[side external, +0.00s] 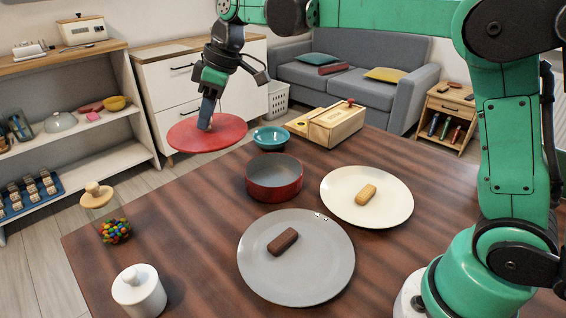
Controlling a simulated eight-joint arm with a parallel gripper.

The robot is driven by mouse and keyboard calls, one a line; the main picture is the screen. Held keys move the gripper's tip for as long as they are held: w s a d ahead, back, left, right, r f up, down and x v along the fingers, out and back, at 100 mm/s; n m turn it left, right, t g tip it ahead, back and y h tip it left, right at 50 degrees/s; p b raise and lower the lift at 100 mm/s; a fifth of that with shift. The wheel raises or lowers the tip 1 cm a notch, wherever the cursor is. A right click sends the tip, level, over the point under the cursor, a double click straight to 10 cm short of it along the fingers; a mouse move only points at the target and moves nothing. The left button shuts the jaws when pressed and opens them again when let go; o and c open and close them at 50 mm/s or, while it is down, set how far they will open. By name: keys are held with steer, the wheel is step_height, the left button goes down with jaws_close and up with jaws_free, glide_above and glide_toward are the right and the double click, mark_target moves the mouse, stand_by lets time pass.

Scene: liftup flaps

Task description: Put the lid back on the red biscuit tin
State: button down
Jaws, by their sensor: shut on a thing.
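The red biscuit tin (274,184) stands open and upright near the middle of the wooden table. Its dark inside shows, and I see nothing in it. The round red lid (182,138) hangs from my gripper (206,124), about level. My gripper is shut on the lid's top; the knob itself is mostly hidden by the fingers. The lid is up and to the left of the tin in the picture, apart from it, and appears to be above the table's far left edge.
A teal bowl (270,138) and a wooden box (335,124) stand behind the tin. A grey plate (325,262) with a brown biscuit and a cream plate (390,205) with a yellow one lie in front and right. A sweets jar (113,222) and white canister (139,293) stand left.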

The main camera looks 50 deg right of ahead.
steer(key=s+d+f, duration=0.2)
steer(key=d+f, duration=0.4)
steer(key=d, duration=0.7)
steer(key=shift+s+d+f, duration=0.1)
steer(key=shift+f, duration=1.6)
steer(key=shift+s+d+f, duration=0.1)
steer(key=shift+f, duration=1.55)
steer(key=shift+f, duration=0.15)
steer(key=shift+c, duration=0.4)
jaws_free()
step_height(320, 180, up, 7)
